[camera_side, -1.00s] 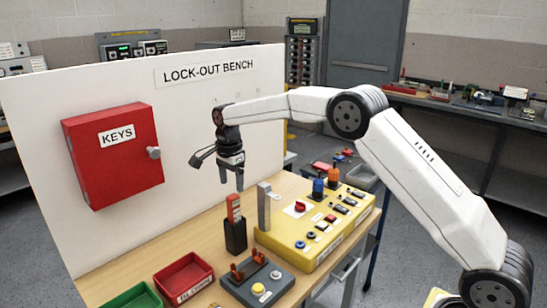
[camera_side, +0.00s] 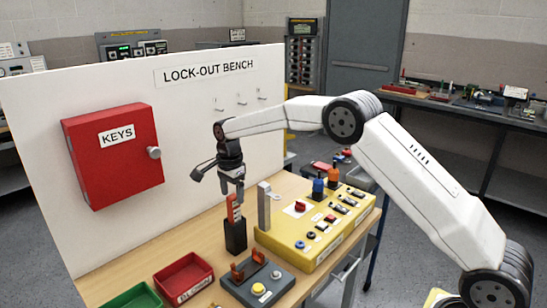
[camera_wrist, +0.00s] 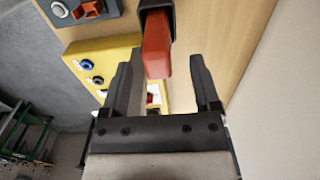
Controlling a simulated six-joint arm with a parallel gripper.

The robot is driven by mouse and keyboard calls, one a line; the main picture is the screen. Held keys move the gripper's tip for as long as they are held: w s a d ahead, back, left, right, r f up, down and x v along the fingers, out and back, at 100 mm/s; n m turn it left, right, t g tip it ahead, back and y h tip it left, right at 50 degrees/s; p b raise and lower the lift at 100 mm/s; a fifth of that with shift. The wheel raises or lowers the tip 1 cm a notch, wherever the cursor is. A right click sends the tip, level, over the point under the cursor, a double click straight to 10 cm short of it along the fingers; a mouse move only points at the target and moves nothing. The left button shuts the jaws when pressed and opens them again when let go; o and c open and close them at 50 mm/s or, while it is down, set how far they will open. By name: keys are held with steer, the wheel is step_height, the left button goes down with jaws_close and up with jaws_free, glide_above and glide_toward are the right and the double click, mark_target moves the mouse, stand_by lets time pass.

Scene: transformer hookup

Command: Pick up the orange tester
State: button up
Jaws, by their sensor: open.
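The orange tester (camera_side: 233,208) stands upright in a black holder (camera_side: 236,237) on the wooden bench. My gripper (camera_side: 232,197) is right above it, pointing down, with its fingertips at about the height of the tester's top. In the wrist view the tester (camera_wrist: 156,45) shows as an orange-red block between and just beyond the two fingers of my gripper (camera_wrist: 165,62). The fingers are apart, with a visible gap on each side of the tester. The tester's lower part is hidden in the holder.
A yellow panel (camera_side: 305,250) with knobs and a grey upright post (camera_side: 264,207) stand right of the holder. A grey box (camera_side: 258,284) with orange clips is in front. Red (camera_side: 184,280) and green (camera_side: 137,299) trays lie front left. A white board (camera_side: 120,245) stands behind.

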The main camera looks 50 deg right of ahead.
mark_target(233, 205)
steer(key=shift+s+f, duration=0.1)
steer(key=shift+f, duration=2.05)
steer(key=shift+r, duration=0.1)
jaws_close()
steer(key=shift+r, duration=0.1)
step_height(233, 205, up, 18)
